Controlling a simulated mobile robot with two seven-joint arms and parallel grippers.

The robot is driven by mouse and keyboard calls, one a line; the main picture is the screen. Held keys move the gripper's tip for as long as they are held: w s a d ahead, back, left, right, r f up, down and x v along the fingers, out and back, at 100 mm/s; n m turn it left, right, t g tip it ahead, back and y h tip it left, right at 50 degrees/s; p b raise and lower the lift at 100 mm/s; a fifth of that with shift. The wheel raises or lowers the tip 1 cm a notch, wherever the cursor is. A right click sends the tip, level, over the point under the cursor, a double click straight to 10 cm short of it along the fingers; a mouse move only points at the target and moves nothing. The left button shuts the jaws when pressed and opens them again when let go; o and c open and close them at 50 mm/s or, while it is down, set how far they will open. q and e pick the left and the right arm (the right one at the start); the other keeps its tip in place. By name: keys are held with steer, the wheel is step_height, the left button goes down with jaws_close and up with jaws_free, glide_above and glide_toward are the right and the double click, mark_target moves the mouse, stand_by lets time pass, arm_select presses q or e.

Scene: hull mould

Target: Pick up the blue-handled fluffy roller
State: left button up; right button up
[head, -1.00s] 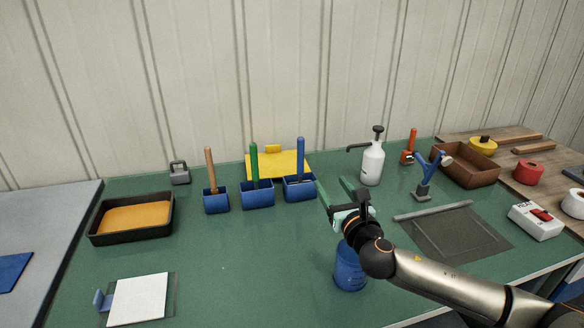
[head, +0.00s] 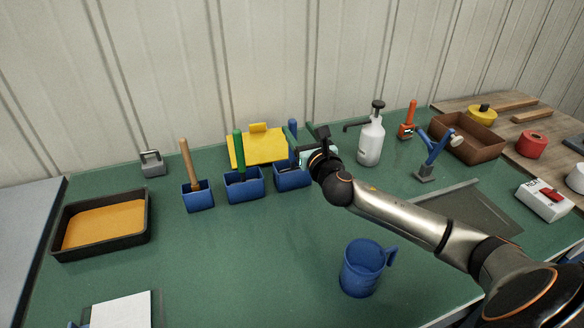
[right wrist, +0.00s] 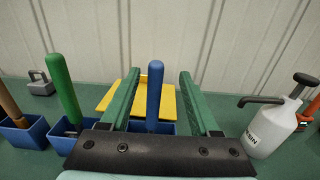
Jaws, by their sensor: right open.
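The blue-handled roller (head: 292,127) stands upright in the rightmost blue holder (head: 293,177); my right gripper partly hides it in the head view. In the right wrist view its blue handle (right wrist: 155,95) rises between the two green fingers. My right gripper (head: 301,139) is open, with a finger on either side of the handle. It does not look closed on it. The roller's fluffy head is hidden. My left gripper is not in view.
A green-handled tool (head: 239,153) and a wooden-handled tool (head: 188,163) stand in holders to the left. A white pump bottle (head: 370,140) stands right. A blue mug (head: 362,268) sits in front.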

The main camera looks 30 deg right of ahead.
steer(key=x, duration=0.7)
steer(key=shift+a, duration=0.3)
jaws_close()
stand_by(0.4)
steer(key=shift+r, duration=0.1)
